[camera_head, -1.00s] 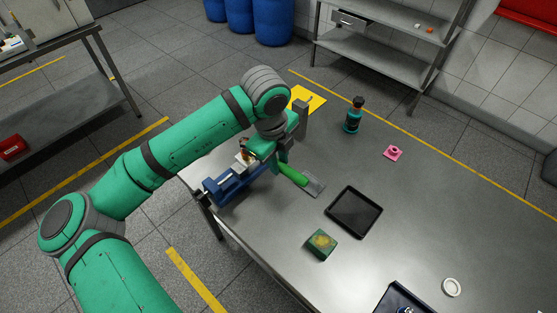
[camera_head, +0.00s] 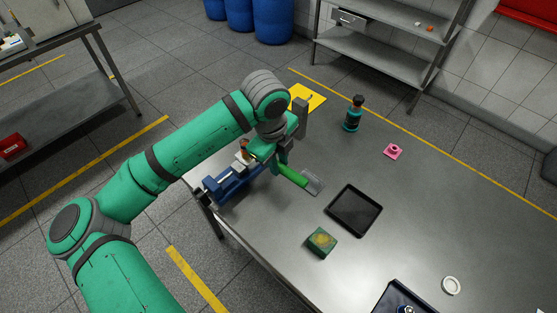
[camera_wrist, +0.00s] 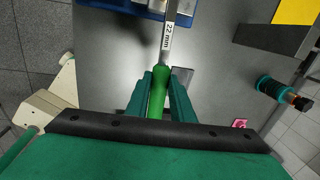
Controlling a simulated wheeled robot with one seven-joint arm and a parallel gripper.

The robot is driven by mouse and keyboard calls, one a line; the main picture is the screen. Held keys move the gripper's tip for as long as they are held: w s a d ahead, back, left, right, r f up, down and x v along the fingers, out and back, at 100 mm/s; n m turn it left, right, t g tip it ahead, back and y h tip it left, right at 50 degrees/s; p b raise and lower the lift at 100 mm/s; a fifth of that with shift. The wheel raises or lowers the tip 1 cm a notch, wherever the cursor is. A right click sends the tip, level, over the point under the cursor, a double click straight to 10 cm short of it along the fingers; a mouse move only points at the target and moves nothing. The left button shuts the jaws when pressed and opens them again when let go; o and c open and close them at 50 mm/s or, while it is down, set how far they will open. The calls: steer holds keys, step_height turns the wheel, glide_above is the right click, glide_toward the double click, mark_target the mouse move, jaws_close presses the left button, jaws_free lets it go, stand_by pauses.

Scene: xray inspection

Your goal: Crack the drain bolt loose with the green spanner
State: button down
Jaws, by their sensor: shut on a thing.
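The green spanner (camera_wrist: 160,85) is in my gripper (camera_wrist: 160,108). In the wrist view its green handle lies between the two fingers and its steel shank, marked 22 mm, runs to the top edge. The spanner's head is cut off there. In the head view its green handle (camera_head: 292,175) sticks out to the lower right of my gripper (camera_head: 280,163). A blue vise (camera_head: 225,185) stands at the table's left edge, beside my gripper, holding a pale part with an orange-brown top (camera_head: 243,151). The drain bolt cannot be made out, nor whether the spanner touches it.
A grey plate (camera_head: 314,186) lies by the handle end. A black tray (camera_head: 355,211), a green-and-yellow block (camera_head: 321,242), a pink piece (camera_head: 393,151), a teal bottle (camera_head: 353,115) and a white ring (camera_head: 451,286) are on the table. The table's right half is mostly clear.

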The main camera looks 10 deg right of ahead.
steer(key=shift+f, duration=0.9)
steer(key=shift+w+d+n, duration=0.9)
steer(key=shift+d+n, duration=0.15)
steer(key=shift+n, duration=0.25)
steer(key=shift+w+d+n+y, duration=0.15)
steer(key=shift+w+d+n, duration=0.25)
steer(key=shift+w+n, duration=0.2)
steer(key=shift+w+d+n+y, duration=0.15)
steer(key=shift+w+d+n, duration=0.2)
steer(key=shift+w+n, duration=0.2)
steer(key=shift+w+d+n+t, duration=0.15)
steer(key=shift+w+d+n, duration=0.15)
steer(key=shift+w+n, duration=0.35)
steer(key=shift+w+d+n+t, duration=0.15)
steer(key=shift+w+d+n, duration=0.1)
steer(key=shift+w+n, duration=0.35)
